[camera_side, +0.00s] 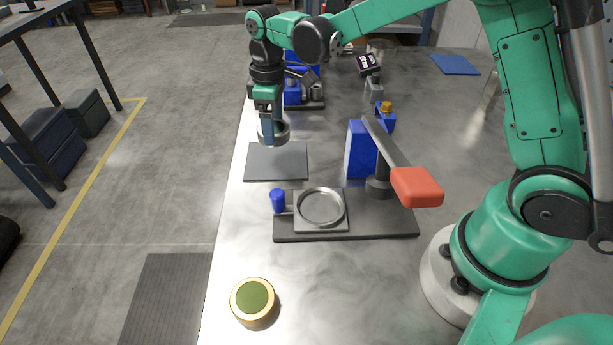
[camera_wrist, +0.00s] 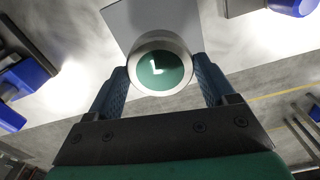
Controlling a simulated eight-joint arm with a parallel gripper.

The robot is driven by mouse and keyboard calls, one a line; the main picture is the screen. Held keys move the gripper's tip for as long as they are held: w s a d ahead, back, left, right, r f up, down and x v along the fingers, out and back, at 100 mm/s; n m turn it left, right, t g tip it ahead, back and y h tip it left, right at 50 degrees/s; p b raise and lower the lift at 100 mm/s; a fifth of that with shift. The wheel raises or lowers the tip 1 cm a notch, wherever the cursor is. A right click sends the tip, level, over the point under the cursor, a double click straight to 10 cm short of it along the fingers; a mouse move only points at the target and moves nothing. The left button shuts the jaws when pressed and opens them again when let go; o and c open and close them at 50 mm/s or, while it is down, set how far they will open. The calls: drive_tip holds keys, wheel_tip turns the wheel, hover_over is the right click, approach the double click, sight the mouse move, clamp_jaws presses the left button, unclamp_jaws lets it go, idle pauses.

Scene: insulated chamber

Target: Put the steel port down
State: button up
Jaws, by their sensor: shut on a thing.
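The steel port (camera_side: 281,130) is a short round metal ring held in my gripper (camera_side: 268,132). In the wrist view the port (camera_wrist: 138,55) shows its pale rim and green glass, with a blue finger on each side. My gripper is shut on it. In the side view the port appears near the back edge of a flat dark grey pad (camera_side: 277,166) on the bench. The pad's surface looks empty. I cannot tell the exact gap between port and pad. A pale square plate (camera_wrist: 120,16) shows behind the port in the wrist view.
A brass port with green glass (camera_side: 253,300) sits near the front. More blue fixtures (camera_side: 291,95) stand behind.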

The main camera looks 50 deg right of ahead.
sight(276, 159)
drive_tip(key=shift+f, duration=2.6)
drive_tip(key=o, duration=1.5)
drive_tip(key=shift+f, duration=0.1)
drive_tip(key=shift+c, duration=0.2)
